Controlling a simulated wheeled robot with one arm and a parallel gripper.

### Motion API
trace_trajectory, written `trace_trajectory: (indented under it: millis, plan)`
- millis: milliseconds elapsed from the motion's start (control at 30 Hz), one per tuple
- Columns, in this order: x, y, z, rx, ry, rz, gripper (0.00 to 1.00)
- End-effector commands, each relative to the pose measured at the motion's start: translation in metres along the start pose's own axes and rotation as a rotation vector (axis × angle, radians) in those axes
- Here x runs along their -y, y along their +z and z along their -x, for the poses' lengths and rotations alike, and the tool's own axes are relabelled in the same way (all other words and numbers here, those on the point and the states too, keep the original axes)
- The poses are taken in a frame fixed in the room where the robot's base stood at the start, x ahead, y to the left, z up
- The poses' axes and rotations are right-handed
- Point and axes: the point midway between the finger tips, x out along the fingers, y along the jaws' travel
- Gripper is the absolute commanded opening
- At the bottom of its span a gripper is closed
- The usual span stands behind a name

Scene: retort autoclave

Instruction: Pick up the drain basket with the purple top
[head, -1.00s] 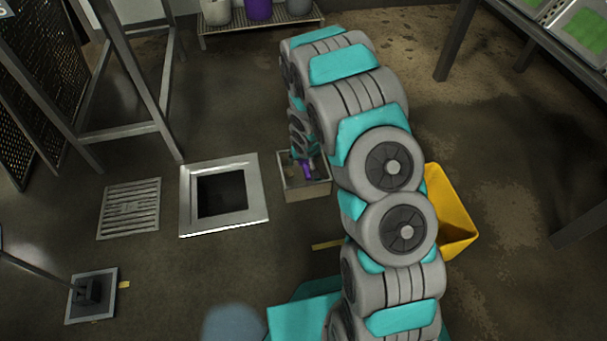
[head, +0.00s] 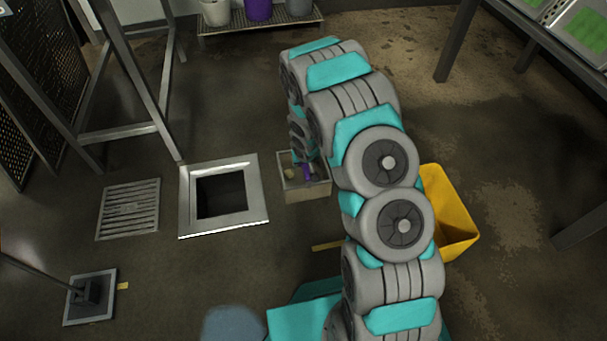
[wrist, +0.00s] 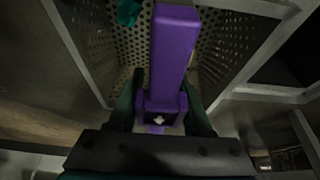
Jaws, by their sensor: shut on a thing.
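The drain basket with the purple top shows in the wrist view as a bright purple upright bar (wrist: 174,50), with perforated metal walls (wrist: 225,45) around and below it. In the head view its purple part (head: 306,173) is small, inside the pale grey box (head: 307,194) on the floor. My gripper (wrist: 162,108) is shut on the purple part, with a dark finger on each side of it. In the head view my arm hides most of the gripper. I cannot tell whether the basket is clear of the floor.
A square floor opening with a pale metal frame (head: 252,207) lies just left of the box. A slotted grate (head: 128,209) lies further left. A yellow bin (head: 450,212) stands right of my arm. A low rack (head: 290,22) with several containers, one purple, stands at the back.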

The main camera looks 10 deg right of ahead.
Motion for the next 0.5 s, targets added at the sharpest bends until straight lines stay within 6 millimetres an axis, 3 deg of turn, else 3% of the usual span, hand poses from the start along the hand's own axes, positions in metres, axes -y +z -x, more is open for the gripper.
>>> trace_trajectory:
  millis: [33, 233, 500]
  plan:
    - [0.0001, -0.0002, 0.0000, 0.000, 0.000, 0.000, 0.23]
    - [0.0001, -0.0002, 0.0000, 0.000, 0.000, 0.000, 0.01]
    - [0.0001, -0.0005, 0.0003, -0.001, 0.000, 0.000, 0.00]
